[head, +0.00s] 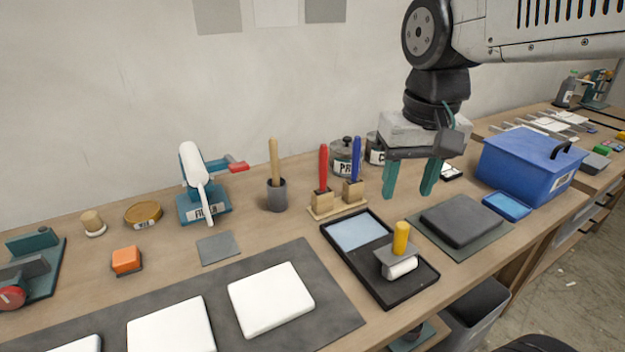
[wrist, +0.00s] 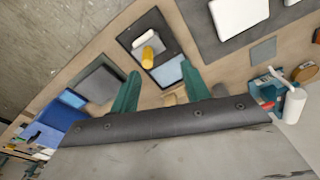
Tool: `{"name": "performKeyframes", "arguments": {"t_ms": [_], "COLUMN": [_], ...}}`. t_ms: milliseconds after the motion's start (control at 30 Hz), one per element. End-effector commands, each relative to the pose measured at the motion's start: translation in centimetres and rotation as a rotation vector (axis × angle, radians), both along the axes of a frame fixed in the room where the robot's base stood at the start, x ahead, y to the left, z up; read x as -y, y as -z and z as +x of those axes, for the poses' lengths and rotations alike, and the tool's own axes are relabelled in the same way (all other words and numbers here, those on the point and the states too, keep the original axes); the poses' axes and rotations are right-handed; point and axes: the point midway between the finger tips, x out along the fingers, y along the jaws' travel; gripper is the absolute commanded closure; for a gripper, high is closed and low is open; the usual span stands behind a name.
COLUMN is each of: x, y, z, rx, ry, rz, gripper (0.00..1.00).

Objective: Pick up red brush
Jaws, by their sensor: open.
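The red brush (head: 323,167) stands upright, its red handle up and its lower end at a wooden block, towards the back of the bench in the head view. A blue brush (head: 356,158) stands upright just right of it in the same kind of block. My gripper (head: 408,194) is open and empty, with teal fingers pointing down, above the bench and to the right of both brushes. In the wrist view, my gripper (wrist: 161,69) shows its two fingers apart. A small wooden piece shows between them there; the red handle is not clearly seen.
Cans (head: 346,158) stand behind the brushes. A grey cup (head: 277,195) with a wooden-handled tool is to their left. A black tray (head: 378,262) with a yellow-handled roller (head: 401,240) lies in front. A blue box (head: 530,165) stands at the right.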

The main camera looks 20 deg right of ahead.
Motion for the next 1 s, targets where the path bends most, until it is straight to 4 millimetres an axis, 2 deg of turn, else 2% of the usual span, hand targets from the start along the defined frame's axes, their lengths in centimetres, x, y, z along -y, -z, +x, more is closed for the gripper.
{"name": "performKeyframes", "arguments": {"t_ms": [33, 233, 400, 500, 600, 700, 1000], "x": [-0.3, -1.4, -2.0, -2.3, -2.5, -2.5, -2.6], "y": [-0.5, -1.0, 0.8, 2.3, 3.4, 4.2, 7.0], "z": [2.7, 13.1, 21.5, 25.3, 27.8, 29.2, 29.7], "rx": [-0.015, -0.044, -0.065, -0.075, -0.080, -0.084, -0.087], "ry": [0.028, 0.174, 0.297, 0.356, 0.397, 0.421, 0.434], "rz": [0.003, 0.013, 0.018, 0.020, 0.021, 0.021, 0.020], "gripper": [0.53, 0.53, 0.53, 0.53, 0.53, 0.53, 0.53]}}
